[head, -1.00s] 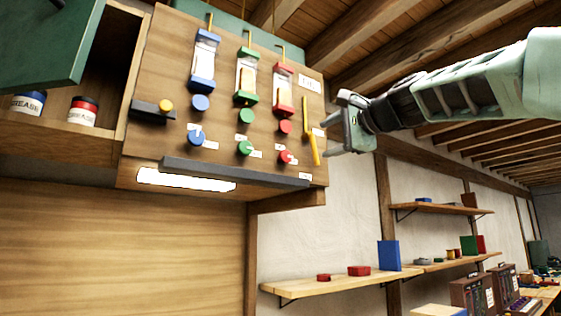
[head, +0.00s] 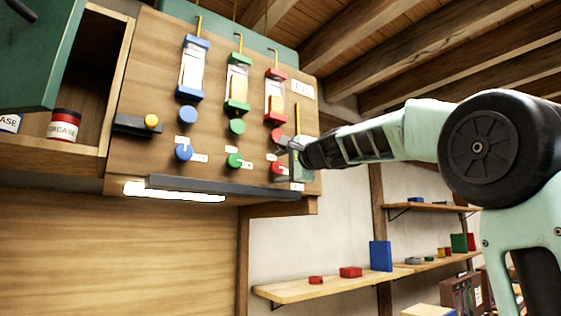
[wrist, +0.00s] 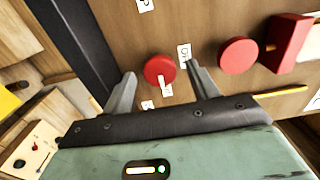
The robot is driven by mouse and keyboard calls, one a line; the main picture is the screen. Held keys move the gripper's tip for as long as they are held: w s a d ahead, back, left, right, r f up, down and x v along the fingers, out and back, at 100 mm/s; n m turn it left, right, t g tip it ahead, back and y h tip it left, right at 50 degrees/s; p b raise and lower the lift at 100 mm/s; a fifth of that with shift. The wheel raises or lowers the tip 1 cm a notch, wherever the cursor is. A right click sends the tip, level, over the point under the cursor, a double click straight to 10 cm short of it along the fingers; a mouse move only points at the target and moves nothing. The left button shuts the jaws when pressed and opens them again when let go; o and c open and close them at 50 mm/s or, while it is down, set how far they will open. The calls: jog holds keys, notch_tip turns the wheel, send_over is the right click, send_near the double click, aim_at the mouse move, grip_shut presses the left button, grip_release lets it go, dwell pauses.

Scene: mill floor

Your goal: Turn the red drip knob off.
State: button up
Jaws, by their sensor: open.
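The red drip knob (wrist: 158,68) is a round red disc with a white pointer on the wooden panel, below the red-ended sight glass (head: 275,97). In the wrist view its pointer aims down toward my palm. My gripper (head: 284,157) is at the panel's lower right and hides part of the knob in the head view. In the wrist view my open gripper (wrist: 161,72) has a finger on either side of the knob, with gaps visible. Small white labels (wrist: 184,54) sit near the knob; I cannot read them surely.
A larger red disc (wrist: 238,55) lies above the knob on the panel. Green (head: 234,160) and blue (head: 183,152) knobs are to its left. A dark ledge (head: 225,188) runs below. A yellow rod (head: 297,118) is just right of the red column.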

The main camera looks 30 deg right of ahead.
jog(key=shift+w, duration=0.5)
jog(key=c, duration=1)
